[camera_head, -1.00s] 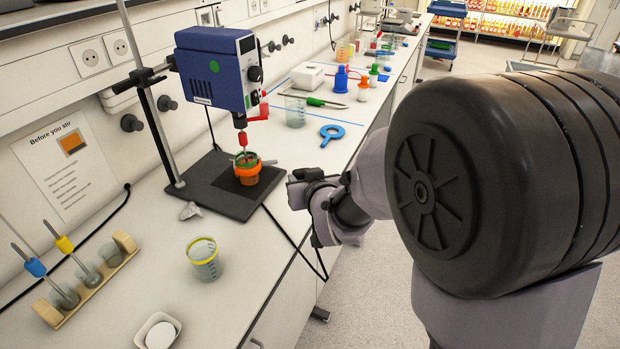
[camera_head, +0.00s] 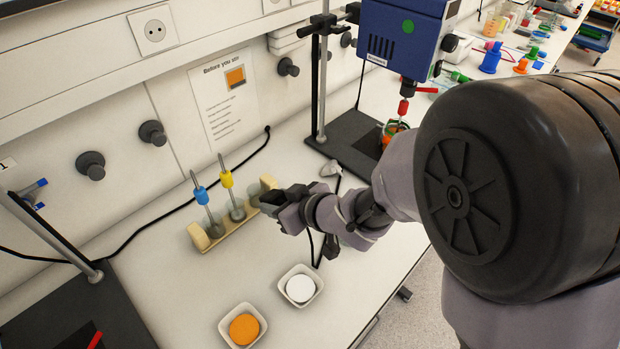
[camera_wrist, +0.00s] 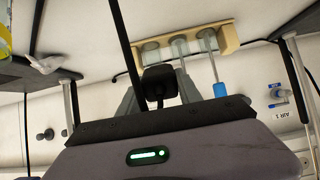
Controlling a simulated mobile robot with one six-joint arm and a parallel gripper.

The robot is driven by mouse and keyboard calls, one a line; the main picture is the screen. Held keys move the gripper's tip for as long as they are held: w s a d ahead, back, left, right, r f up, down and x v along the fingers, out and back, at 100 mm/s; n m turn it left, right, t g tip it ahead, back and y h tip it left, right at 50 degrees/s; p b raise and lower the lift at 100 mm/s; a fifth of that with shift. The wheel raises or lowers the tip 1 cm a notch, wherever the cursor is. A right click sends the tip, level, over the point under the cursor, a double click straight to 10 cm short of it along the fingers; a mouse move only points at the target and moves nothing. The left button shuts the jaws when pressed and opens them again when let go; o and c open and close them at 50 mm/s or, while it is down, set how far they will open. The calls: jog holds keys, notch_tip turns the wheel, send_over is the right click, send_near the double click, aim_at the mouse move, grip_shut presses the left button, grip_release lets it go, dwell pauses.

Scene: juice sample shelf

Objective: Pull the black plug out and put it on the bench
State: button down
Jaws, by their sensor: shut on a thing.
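The black plug (camera_wrist: 158,82) sits between the two grey fingers of my gripper (camera_wrist: 158,93) in the wrist view, with a black cord running from it. My gripper is shut on it. In the head view my gripper (camera_head: 274,204) is over the white bench (camera_head: 190,295), by the right end of the wooden rack. The plug cannot be made out clearly there. A thin black cable hangs below my wrist. A wall socket (camera_head: 153,31) at the upper left has nothing in it.
The wooden rack (camera_head: 228,232) holds glass vessels with blue and yellow-topped rods. White dishes, one with a white disc (camera_head: 300,288) and one with an orange disc (camera_head: 244,328), stand nearer. The blue stirrer (camera_head: 400,38) stands behind my arm. Bench left of the dishes is clear.

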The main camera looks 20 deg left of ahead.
jog(key=shift+s+f, duration=0.15)
notch_tip(320, 180, down, 7)
jog(key=b, duration=0.6)
jog(key=shift+r+b, duration=0.2)
jog(key=shift+b, duration=0.1)
jog(key=shift+r, duration=0.15)
jog(key=c, duration=0.7)
grip_release()
jog(key=shift+v, duration=8.75)
